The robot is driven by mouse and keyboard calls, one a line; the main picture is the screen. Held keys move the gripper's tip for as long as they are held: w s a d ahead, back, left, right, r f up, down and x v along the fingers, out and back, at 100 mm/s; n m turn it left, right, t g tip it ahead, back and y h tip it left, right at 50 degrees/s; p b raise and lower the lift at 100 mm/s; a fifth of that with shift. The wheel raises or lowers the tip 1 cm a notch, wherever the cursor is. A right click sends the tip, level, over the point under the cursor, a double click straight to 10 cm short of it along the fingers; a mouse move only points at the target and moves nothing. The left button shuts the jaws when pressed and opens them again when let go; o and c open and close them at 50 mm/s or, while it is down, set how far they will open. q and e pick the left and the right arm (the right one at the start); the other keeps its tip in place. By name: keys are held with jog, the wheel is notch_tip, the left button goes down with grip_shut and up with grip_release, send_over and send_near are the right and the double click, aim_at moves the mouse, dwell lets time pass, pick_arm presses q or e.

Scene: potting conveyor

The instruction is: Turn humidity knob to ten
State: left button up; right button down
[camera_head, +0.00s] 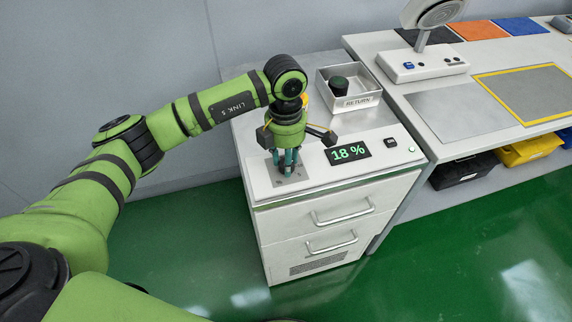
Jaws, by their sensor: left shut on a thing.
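The humidity display (348,151) reads 18 % in green digits on the sloped top panel of a white cabinet (262,222). My left gripper (287,166) points straight down over the grey plate (291,180) at the panel's left, its fingers shut on the humidity knob. The knob itself is mostly hidden by the fingers, so its pointer cannot be read. My right gripper is not in view.
A metal tray marked RETURN (358,102) with a dark round item (339,88) stands behind the panel. A small black switch (390,142) is right of the display. A workbench (425,88) adjoins on the right.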

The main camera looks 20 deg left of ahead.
pick_arm(q)
jog(key=shift+s+f+m+b, duration=0.1)
jog(key=shift+f+m+b, duration=0.05)
jog(key=shift+m+b, duration=0.25)
jog(key=o, duration=1.1)
jog(key=shift+o, duration=0.2)
jog(key=shift+r, duration=0.25)
notch_tip(320, 180, up, 12)
jog(key=shift+w+a+f, duration=0.15)
jog(key=shift+w+f, duration=0.05)
jog(key=shift+w, duration=0.2)
jog(key=shift+f, duration=0.1)
